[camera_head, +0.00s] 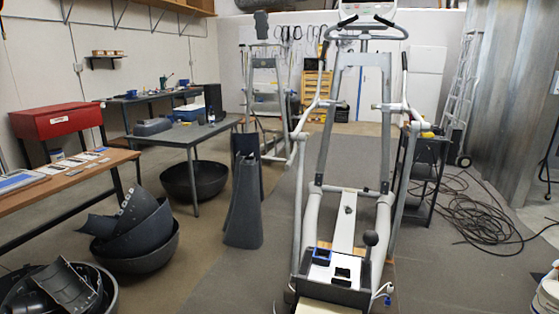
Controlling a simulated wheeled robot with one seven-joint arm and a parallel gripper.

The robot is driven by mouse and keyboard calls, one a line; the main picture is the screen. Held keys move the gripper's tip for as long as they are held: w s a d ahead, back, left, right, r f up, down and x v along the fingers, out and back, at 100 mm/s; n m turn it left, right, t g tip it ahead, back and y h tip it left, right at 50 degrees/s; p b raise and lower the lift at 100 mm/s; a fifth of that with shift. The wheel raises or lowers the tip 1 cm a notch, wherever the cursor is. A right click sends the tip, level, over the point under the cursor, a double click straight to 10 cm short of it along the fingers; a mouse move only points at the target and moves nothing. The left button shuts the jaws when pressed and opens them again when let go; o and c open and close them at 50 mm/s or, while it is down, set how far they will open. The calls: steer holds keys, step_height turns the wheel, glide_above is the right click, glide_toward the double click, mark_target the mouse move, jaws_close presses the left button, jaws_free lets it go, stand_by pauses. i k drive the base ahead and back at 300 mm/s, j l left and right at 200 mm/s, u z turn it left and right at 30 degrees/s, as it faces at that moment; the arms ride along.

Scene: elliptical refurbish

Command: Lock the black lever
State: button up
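A stripped elliptical machine frame (312,215), grey and white, stands in the middle of the camera_head view. Near its lower front is a white panel (319,272) with a blue-rimmed opening (322,256) and a black fitting (342,273). A black round knob (371,238) stands upright on a short stem at the right of this panel. It looks like the black lever, but its lock position is too small to tell. My gripper is not in view.
Black curved covers (140,225) lie in bowls at left. A black cart (425,170) is right of the machine. Coiled black cable (475,212) covers the right floor. The grey floor (450,275) at front right is clear.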

mark_target(372, 239)
steer(key=i+l, duration=0.15)
steer(key=i, duration=0.55)
steer(key=i+l+z, duration=0.1)
steer(key=i, duration=0.6)
steer(key=u, duration=0.4)
steer(key=k+j+u, duration=0.2)
steer(key=j, duration=0.15)
